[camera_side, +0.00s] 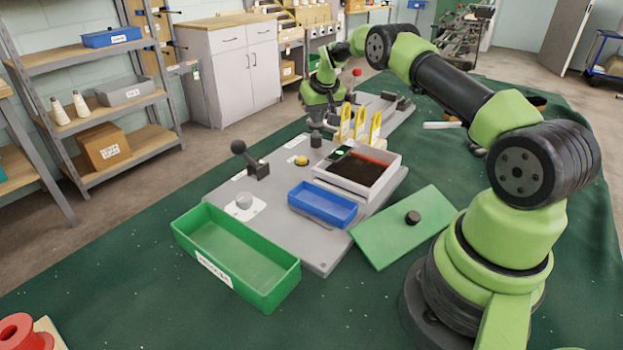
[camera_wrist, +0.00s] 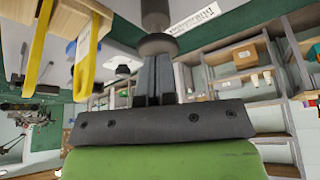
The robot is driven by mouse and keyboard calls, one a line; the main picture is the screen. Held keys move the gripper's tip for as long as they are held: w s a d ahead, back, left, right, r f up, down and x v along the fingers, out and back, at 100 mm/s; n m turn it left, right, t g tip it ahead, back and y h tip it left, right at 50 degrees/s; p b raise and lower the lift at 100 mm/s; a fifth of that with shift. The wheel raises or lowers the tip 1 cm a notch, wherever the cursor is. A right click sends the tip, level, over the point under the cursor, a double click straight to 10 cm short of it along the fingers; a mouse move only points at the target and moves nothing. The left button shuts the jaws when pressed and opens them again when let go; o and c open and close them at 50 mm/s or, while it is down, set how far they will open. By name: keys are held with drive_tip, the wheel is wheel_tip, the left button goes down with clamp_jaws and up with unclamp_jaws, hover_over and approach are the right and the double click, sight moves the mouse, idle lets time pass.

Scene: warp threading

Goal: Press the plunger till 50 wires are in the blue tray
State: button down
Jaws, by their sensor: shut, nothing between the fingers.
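The plunger, seemingly the dark round-topped post (camera_side: 315,138), stands on the grey base plate behind the blue tray. My gripper (camera_side: 317,116) is shut, pointing down just above this post. In the wrist view the shut fingers (camera_wrist: 153,78) meet or nearly meet a dark cylinder (camera_wrist: 156,45); I cannot tell whether they touch. The blue tray (camera_side: 323,205) sits near the front of the plate. I see no wires in it, though thin ones would be too small to tell.
A white-walled box (camera_side: 382,188) with dark brown contents is behind the blue tray. Yellow upright guides (camera_side: 360,122) stand close to my gripper.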

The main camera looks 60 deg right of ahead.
drive_tip(key=shift+f, duration=0.5)
drive_tip(key=shift+r, duration=1.9)
drive_tip(key=shift+r, duration=2.5)
